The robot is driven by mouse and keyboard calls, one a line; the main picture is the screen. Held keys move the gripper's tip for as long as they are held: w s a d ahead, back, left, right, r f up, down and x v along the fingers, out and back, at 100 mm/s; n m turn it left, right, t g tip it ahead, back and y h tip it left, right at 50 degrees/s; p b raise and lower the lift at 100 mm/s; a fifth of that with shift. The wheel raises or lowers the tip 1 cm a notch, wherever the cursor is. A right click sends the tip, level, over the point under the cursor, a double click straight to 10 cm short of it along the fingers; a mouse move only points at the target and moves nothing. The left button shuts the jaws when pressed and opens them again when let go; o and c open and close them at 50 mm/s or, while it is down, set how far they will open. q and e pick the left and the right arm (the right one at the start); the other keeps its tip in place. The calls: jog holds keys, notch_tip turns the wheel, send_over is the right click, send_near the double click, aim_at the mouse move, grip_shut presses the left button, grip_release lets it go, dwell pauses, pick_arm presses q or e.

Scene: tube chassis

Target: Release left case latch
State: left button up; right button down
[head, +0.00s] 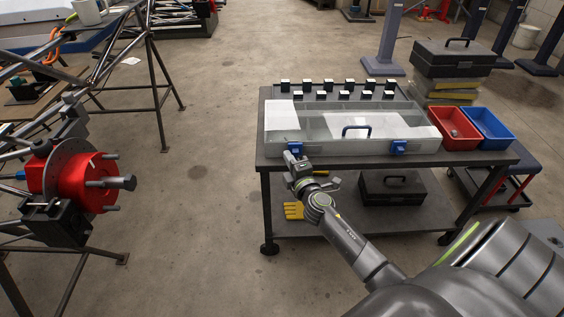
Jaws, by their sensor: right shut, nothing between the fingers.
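A wide, flat grey case (345,148) with a clear lid lies closed on the cart top, with a dark handle (356,130) near its front. Its left latch (296,147) is blue and sits on the front edge. A second blue latch (398,147) is on the right of the same edge. My right gripper (292,157) is shut and empty, right at the left latch and partly covering it. I cannot tell whether they touch or how far the latch is turned. My left gripper is out of view.
The cart (470,158) also bears a red bin (453,128), a blue bin (488,125) and a rack (340,92) of small black-and-white pieces. A black toolbox (393,187) and yellow gloves (293,210) lie below. The tube chassis with a red hub (75,180) stands left; floor between is clear.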

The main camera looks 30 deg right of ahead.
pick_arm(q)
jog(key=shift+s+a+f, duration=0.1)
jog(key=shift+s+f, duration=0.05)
pick_arm(e)
jog(key=shift+s+d, duration=0.1)
